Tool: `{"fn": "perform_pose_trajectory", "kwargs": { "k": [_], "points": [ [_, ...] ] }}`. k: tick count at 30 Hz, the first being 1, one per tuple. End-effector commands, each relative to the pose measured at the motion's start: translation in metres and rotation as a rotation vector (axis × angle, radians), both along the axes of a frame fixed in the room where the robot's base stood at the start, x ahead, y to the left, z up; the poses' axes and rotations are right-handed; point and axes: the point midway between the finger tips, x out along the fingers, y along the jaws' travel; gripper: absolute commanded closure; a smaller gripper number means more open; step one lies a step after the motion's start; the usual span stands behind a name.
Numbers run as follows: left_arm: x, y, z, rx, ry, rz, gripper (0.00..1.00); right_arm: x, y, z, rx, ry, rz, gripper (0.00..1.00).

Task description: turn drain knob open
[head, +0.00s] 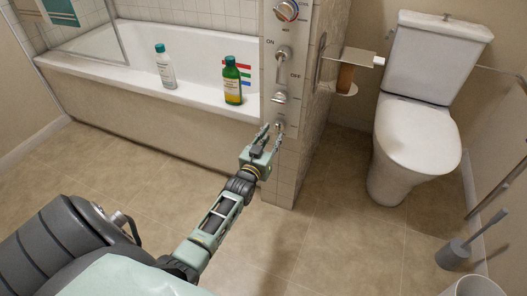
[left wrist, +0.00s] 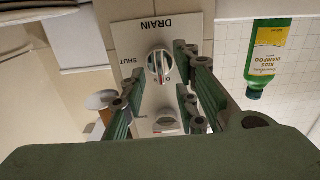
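The drain knob (left wrist: 160,67) is a round pale knob with a raised grip bar on a white plate (left wrist: 136,36) marked DRAIN and SHUT. The left wrist view shows the plate upside down, and a finger hides part of the marking on the knob's right. In the head view the knob (head: 280,125) is the lowest control on the tiled pillar, partly behind my gripper. My left gripper (head: 273,133) is open in front of it. In the left wrist view its fingers (left wrist: 160,95) stand to either side of the knob; contact cannot be told. My right gripper is not visible.
Another control (head: 280,98) and a lever (head: 283,54) sit above on the pillar. A white bottle (head: 165,68) and a green bottle (head: 232,82) stand on the bathtub rim (head: 195,101). A toilet (head: 415,140) stands right; the tiled floor (head: 330,240) before the pillar is clear.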

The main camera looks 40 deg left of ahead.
Motion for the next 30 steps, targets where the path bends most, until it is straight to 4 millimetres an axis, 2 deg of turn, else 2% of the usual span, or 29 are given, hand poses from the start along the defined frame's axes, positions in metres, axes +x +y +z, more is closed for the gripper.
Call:
{"fn": "perform_pose_trajectory", "kwargs": {
  "k": [6,13,19,30],
  "points": [
    [-0.045,-0.011,-0.002,-0.001,0.003,0.000,0.72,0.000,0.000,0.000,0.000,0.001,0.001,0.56],
    [-0.078,-0.019,-0.001,-0.002,0.003,-0.001,0.72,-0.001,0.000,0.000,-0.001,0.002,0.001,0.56],
    [-0.088,-0.022,-0.001,-0.001,0.002,0.000,0.72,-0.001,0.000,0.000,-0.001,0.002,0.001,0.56],
    [-0.088,-0.022,-0.001,-0.001,0.002,0.000,0.72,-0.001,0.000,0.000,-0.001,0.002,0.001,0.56]
  ]
}}
